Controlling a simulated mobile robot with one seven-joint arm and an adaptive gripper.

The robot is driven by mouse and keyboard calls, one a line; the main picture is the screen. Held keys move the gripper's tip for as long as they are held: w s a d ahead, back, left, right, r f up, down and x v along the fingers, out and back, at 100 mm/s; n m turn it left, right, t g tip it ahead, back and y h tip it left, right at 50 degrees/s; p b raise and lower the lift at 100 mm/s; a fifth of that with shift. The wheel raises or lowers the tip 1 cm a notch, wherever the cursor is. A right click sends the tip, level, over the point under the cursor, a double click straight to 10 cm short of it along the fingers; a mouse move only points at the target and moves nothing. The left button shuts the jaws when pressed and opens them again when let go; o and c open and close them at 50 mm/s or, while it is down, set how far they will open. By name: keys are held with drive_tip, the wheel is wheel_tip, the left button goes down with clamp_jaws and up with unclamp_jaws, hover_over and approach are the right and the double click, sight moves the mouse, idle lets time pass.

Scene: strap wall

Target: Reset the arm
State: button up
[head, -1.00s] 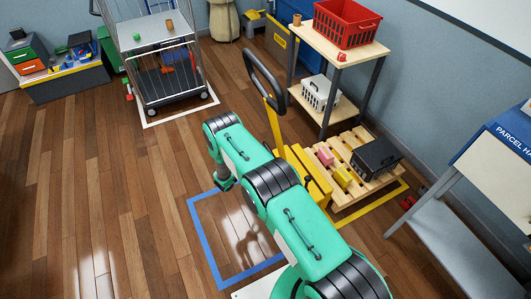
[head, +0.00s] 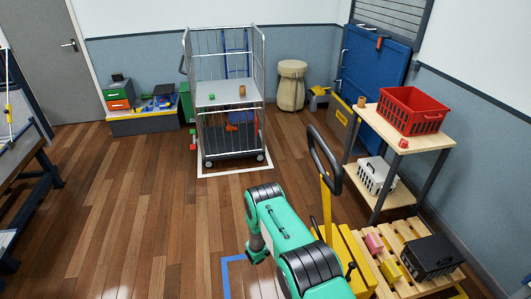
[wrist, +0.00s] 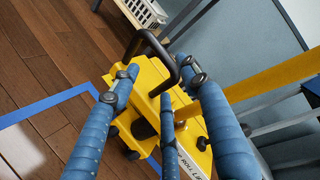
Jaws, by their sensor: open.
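My green arm (head: 290,232) reaches forward over the floor from the bottom of the head view. In the wrist view my gripper (wrist: 162,85) has its blue fingers spread apart, with nothing held between them. Beyond the fingers is the yellow pallet truck (wrist: 150,85) with its black loop handle. In the head view the pallet truck (head: 346,255) stands just right of my arm. I cannot tell from the wrist view how far the fingers are from it.
A pallet (head: 408,288) with small blocks and a black crate (head: 432,256) lies at right. Behind it stands a shelf (head: 440,140) with a red crate (head: 412,111). A wire cage trolley (head: 228,165) is at the back. The wooden floor at left is clear.

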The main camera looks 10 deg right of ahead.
drive_tip(key=s+a+r+m+g+y+p, duration=0.1)
drive_tip(key=s+r+m+g+y+p, duration=0.15)
drive_tip(key=r+m, duration=1.1)
drive_tip(key=s+a+r+m+g+y+p, duration=0.1)
drive_tip(key=r+m+g+p, duration=0.2)
drive_tip(key=r, duration=2.1)
drive_tip(key=s+a+r+m+y, duration=0.2)
drive_tip(key=s+r+m, duration=0.15)
drive_tip(key=r, duration=0.45)
drive_tip(key=s+a+r+m+y, duration=0.2)
drive_tip(key=s+r+m, duration=0.15)
drive_tip(key=r, duration=0.45)
drive_tip(key=s+a+r+m+y+b, duration=0.3)
drive_tip(key=s+r+m, duration=0.5)
drive_tip(key=s+r, duration=0.8)
drive_tip(key=s+a+m+t+y+b, duration=0.1)
drive_tip(key=s+m, duration=0.3)
drive_tip(key=s, duration=0.6)
drive_tip(key=s+a+r+m+t+y+b, duration=0.1)
drive_tip(key=s+a+m+t+y, duration=0.2)
drive_tip(key=s, duration=0.8)
drive_tip(key=shift+a+m+t, duration=0.45)
drive_tip(key=shift+a+m, duration=0.2)
drive_tip(key=shift+a, duration=0.15)
